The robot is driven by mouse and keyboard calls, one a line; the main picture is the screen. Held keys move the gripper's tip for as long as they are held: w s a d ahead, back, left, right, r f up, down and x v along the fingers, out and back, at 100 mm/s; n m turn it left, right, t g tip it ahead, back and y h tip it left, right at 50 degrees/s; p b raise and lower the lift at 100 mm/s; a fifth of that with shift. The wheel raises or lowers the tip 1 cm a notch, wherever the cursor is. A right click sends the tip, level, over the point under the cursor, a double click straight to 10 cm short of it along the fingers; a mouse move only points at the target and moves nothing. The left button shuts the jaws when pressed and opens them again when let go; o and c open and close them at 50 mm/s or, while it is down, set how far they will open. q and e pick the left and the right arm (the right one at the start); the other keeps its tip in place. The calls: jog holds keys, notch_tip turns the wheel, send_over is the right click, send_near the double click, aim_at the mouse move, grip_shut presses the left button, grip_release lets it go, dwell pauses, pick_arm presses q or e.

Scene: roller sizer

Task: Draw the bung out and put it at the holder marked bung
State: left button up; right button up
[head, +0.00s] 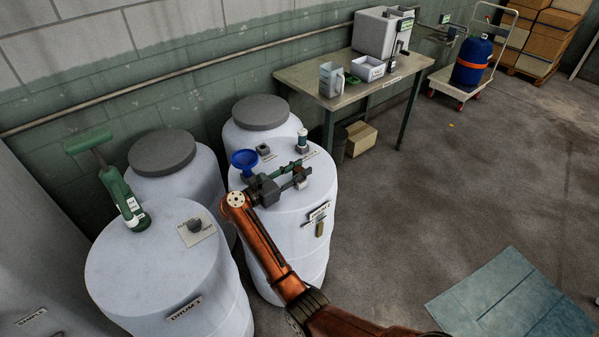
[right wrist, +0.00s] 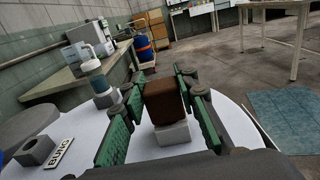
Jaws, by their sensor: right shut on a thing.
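My right gripper (head: 285,181) is over the top of the right drum (head: 310,235). In the right wrist view its green fingers (right wrist: 162,118) are shut on a brown block (right wrist: 165,100). Directly below the brown block is a pale block (right wrist: 172,133); I cannot tell whether they touch. The holder marked bung, a grey block with an empty-looking hole (right wrist: 38,150), stands on the same drum top; it also shows in the head view (head: 263,150). A dark knob on a pale plate (head: 195,226), possibly the bung, is on the left drum. My left gripper is not in view.
A blue funnel (head: 244,159) and a small jar (head: 302,137) stand on the right drum. A green tool with a T-handle (head: 122,195) stands on the left drum (head: 150,270). A workbench (head: 340,100) is behind. The floor at right is open, with a teal mat (head: 515,295).

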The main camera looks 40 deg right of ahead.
notch_tip(320, 180, up, 3)
jog(key=shift+f+p, duration=0.2)
jog(key=shift+p, duration=0.1)
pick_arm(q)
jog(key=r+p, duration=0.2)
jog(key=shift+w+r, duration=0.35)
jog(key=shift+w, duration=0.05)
pick_arm(e)
jog(key=s+a+r, duration=0.5)
jog(key=a+r, duration=0.5)
jog(key=a, duration=0.3)
jog(key=shift+s, duration=0.2)
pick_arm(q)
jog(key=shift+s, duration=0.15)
pick_arm(e)
jog(key=shift+f, duration=0.1)
